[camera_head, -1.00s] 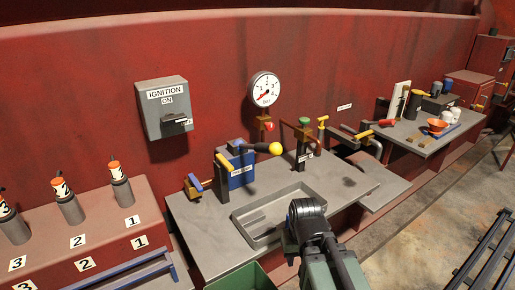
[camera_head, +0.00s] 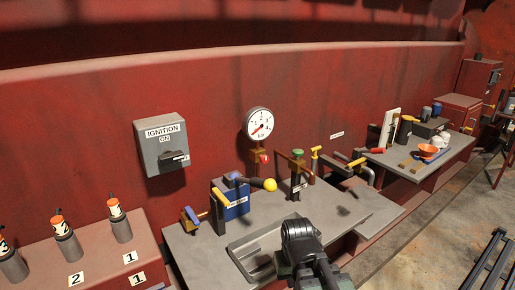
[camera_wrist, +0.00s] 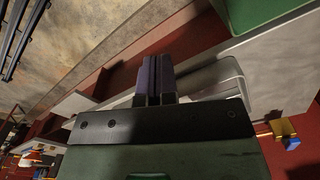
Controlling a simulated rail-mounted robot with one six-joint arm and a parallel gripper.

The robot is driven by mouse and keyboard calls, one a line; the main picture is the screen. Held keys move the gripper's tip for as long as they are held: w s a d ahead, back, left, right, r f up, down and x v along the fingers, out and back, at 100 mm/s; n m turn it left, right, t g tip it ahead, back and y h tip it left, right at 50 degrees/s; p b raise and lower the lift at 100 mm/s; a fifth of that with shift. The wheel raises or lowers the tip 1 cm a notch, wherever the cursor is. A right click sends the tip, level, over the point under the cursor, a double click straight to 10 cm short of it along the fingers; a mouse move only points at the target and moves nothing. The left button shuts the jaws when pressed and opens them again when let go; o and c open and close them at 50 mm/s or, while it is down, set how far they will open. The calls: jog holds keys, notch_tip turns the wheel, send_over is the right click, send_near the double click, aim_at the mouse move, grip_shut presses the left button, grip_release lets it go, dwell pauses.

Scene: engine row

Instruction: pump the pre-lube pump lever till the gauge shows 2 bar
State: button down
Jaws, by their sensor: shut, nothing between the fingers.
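The pre-lube pump appears to be the blue box (camera_head: 236,203) on the grey bench. Its dark lever ends in a yellow ball (camera_head: 270,185) and sticks out to the right, nearly level. The round white gauge marked bar (camera_head: 259,124) hangs on the red wall behind; its red needle points to the lower left, near the low end of the scale. My gripper shows in the wrist view with its dark fingers (camera_wrist: 155,78) together and empty. In the head view my arm is in front of the bench, below and right of the ball, apart from the lever.
A shallow grey tray (camera_head: 240,248) is sunk in the bench, partly behind my arm. A green-topped valve (camera_head: 298,154) and yellow-handled fittings (camera_head: 316,151) stand right of the lever. The grey ignition box (camera_head: 162,145) is on the wall. Orange-topped cylinders (camera_head: 119,221) stand at left.

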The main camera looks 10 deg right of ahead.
aim_at(258, 179)
jog(key=w+a+r+n+p, duration=0.15)
jog(key=w+r+p, duration=0.25)
jog(key=r+p, duration=0.45)
jog(key=w+a+r+p, duration=0.2)
jog(key=w+r+p, duration=0.2)
jog(key=r+p, duration=0.5)
jog(key=w+a+r+p, duration=0.1)
jog(key=w+r+p, duration=0.3)
jog(key=r+p, duration=0.5)
jog(key=w+a+r+n+t+p, duration=0.1)
jog(key=w+a+r+n+p, duration=0.2)
jog(key=w+r, duration=0.6)
jog(key=shift+w+a+t+p, duration=0.15)
jog(key=shift+t+p, duration=0.15)
jog(key=shift+p, duration=0.9)
jog(key=shift+r+n, duration=0.1)
jog(key=shift+n, duration=0.15)
